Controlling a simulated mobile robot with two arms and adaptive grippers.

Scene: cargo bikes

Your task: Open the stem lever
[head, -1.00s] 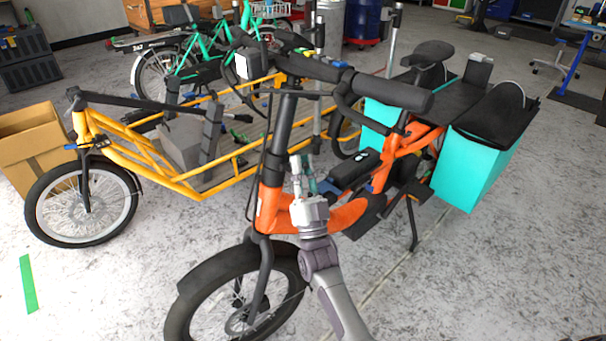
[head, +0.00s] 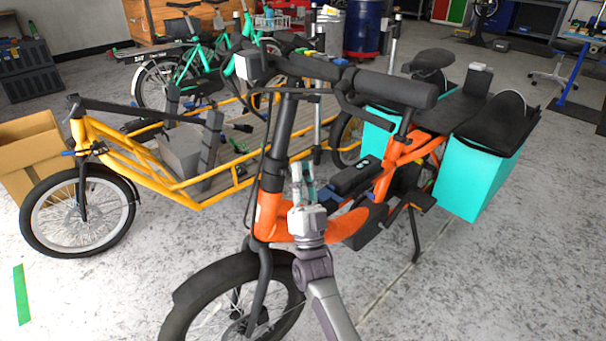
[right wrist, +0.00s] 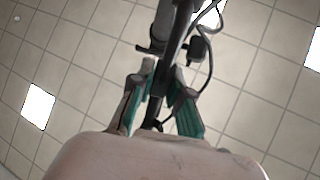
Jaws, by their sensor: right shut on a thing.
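The orange cargo bike (head: 290,228) stands in front of me, with its dark stem (head: 279,140) rising to the handlebar (head: 395,88). My right gripper (head: 303,175) points up beside the stem, at the top of the orange frame. In the right wrist view, its two teal-padded fingers (right wrist: 160,105) stand on either side of a small dark piece below the stem. The gripper is shut on this piece, which looks like the stem lever (right wrist: 157,124). Its shape is mostly hidden by the fingers, so I cannot tell how far it is turned. My left gripper does not show.
A yellow cargo bike (head: 150,180) stands at the left behind the orange one, with a cardboard box (head: 28,150) beside it. Turquoise bags (head: 472,180) hang at the orange bike's rear. A cable (right wrist: 210,65) runs near the stem.

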